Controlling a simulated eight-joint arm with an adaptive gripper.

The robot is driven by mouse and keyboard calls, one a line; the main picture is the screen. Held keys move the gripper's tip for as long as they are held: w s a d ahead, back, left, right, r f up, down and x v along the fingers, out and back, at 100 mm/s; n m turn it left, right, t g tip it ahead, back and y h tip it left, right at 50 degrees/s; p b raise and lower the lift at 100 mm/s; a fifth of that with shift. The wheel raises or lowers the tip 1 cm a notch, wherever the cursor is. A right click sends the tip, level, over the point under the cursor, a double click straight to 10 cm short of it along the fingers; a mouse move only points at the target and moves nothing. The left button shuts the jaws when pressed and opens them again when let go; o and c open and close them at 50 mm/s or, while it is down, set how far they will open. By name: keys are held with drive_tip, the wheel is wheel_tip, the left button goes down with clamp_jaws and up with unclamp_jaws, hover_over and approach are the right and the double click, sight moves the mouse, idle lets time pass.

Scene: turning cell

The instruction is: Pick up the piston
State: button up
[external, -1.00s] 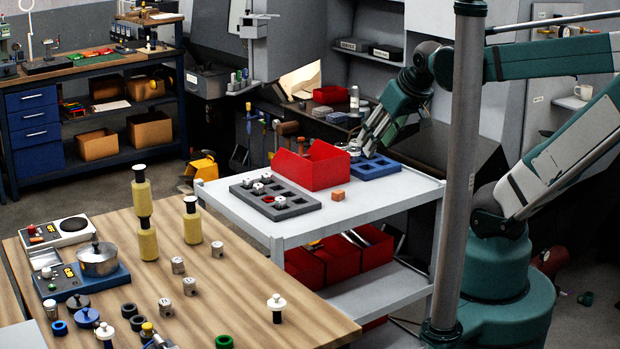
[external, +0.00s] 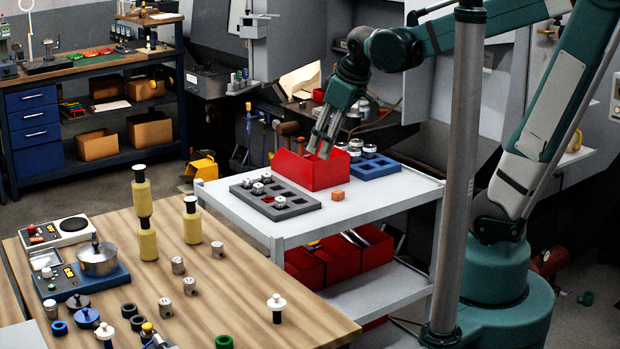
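My gripper (external: 320,150) points down over the red open bin (external: 322,176) on the white cart. Its two fingers show side by side, with the tips at the bin's opening. The picture is too small to tell how far apart they are or whether anything is between them. Small silver cylinders that look like pistons stand on the wooden table, one of them in front (external: 190,286). Other silver round parts (external: 369,150) sit at the blue tray (external: 378,168) right of the bin. I cannot tell which part is the piston meant.
A dark grey tray (external: 290,212) with several small metal parts lies left of the bin on the cart (external: 385,200). A grey vertical post (external: 462,170) stands in the foreground. The cart's right front is clear.

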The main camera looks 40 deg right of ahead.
drive_tip(key=w+a+f+n+g, duration=0.1)
drive_tip(key=w+a+f+n, duration=0.2)
drive_tip(key=w+a, duration=0.35)
drive_tip(key=n+g+h+b, duration=0.2)
drive_tip(key=n+g+b, duration=0.1)
drive_tip(key=n, duration=0.8)
hover_over(190, 280)
drive_tip(key=f, duration=2.2)
drive_tip(key=shift+w+a, duration=0.1)
drive_tip(key=shift+a, duration=0.1)
drive_tip(key=shift+a+f+g, duration=0.2)
drive_tip(key=shift+a+g, duration=0.05)
drive_tip(key=shift+g, duration=0.05)
drive_tip(key=shift+d+f, duration=0.15)
drive_tip(key=shift+f, duration=1.15)
drive_tip(key=shift+f, duration=0.1)
